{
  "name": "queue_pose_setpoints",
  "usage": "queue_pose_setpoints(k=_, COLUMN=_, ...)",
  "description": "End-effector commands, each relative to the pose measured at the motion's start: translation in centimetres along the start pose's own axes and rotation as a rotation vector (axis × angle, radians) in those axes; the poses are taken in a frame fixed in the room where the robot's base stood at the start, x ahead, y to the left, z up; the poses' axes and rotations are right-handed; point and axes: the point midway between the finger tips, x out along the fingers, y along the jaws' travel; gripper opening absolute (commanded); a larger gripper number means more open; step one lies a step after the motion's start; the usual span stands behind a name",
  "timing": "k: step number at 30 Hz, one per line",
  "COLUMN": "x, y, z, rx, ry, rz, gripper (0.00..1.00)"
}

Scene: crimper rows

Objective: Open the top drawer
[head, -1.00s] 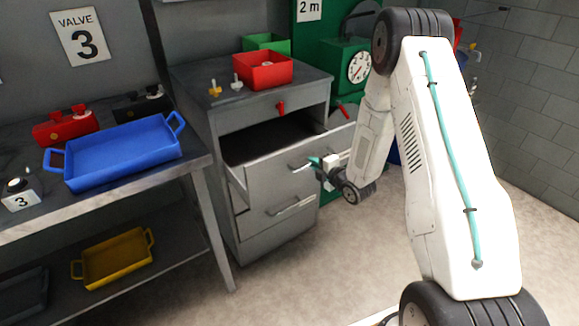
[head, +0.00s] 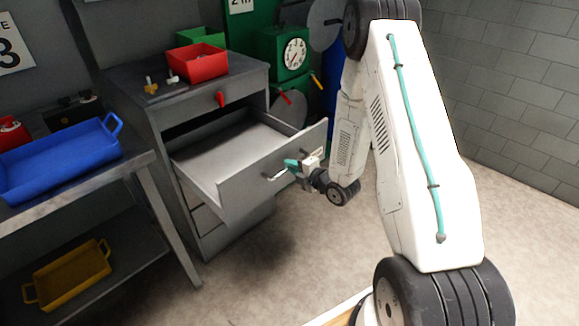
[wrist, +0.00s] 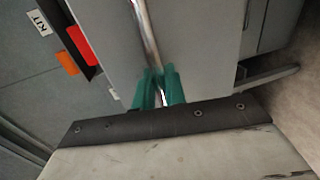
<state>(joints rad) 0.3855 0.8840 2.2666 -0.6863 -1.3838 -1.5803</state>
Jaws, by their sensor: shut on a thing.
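The top drawer (head: 255,178) of the grey cabinet (head: 128,82) stands pulled far out, and its light inside floor looks empty. Its bar handle (head: 278,175) is on the drawer front. My gripper (head: 293,165) is at the front with its teal fingers shut on the handle. In the wrist view the teal fingers (wrist: 158,90) close around the metal handle bar (wrist: 148,35).
A red bin (head: 198,65) and a green bin (head: 200,38) stand on the cabinet top. A bench with a blue tray (head: 60,165) is at left, a yellow tray (head: 70,275) below it. A green gauge unit (head: 283,50) stands behind. The floor in front is clear.

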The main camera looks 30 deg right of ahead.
Motion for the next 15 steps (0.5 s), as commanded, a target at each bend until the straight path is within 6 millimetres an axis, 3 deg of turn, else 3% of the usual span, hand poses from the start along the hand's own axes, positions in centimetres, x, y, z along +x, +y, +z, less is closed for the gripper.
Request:
queue_pose_setpoints(k=8, x=0.22, y=-0.15, z=-1.47, rx=0.001, ry=0.028, rz=-0.006, gripper=0.0)
queue_pose_setpoints(k=9, x=0.21, y=-0.16, z=-1.51, rx=0.001, ry=0.029, rz=-0.006, gripper=0.23)
queue_pose_setpoints(k=10, x=0.19, y=-0.16, z=-1.47, rx=0.001, ry=0.029, rz=-0.006, gripper=0.3)
queue_pose_setpoints(k=15, x=-0.05, y=-0.15, z=-0.72, rx=0.002, ry=0.017, rz=-0.004, gripper=0.3)
